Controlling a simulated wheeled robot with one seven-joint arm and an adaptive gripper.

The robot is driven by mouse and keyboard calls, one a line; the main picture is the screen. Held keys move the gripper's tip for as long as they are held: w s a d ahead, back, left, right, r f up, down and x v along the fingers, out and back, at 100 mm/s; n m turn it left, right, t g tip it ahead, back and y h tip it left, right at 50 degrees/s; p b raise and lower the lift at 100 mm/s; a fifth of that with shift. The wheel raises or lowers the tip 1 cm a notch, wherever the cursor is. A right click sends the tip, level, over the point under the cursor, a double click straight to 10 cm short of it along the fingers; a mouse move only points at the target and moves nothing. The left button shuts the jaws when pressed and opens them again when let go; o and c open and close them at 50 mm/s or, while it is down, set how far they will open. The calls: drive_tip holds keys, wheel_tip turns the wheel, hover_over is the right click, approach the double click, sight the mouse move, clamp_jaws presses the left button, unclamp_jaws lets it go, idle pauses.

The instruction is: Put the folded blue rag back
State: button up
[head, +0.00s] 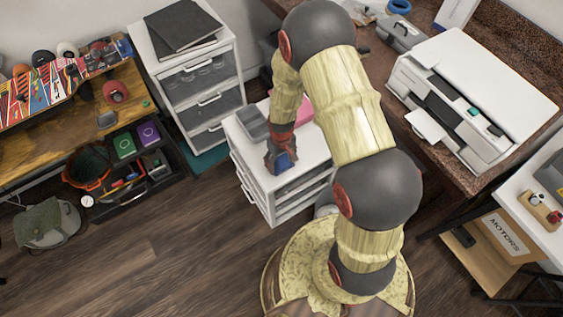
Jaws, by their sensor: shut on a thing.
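My gripper (281,152) is over the top of the low white drawer unit (305,182), near its front left part. It is shut on a dark blue thing (287,162), which looks like the folded blue rag. The rag is small in view and partly hidden by the gripper. I cannot tell whether it touches the white top or hangs just above it.
A grey open tray (252,122) and a pink item (300,108) are on the same unit. A taller drawer unit (200,75) stands behind left. A white printer (472,100) sits on the right desk. Open wooden floor (160,240) lies front left.

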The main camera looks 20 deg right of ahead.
drive_tip(key=shift+r, duration=0.1)
drive_tip(key=o, duration=1.2)
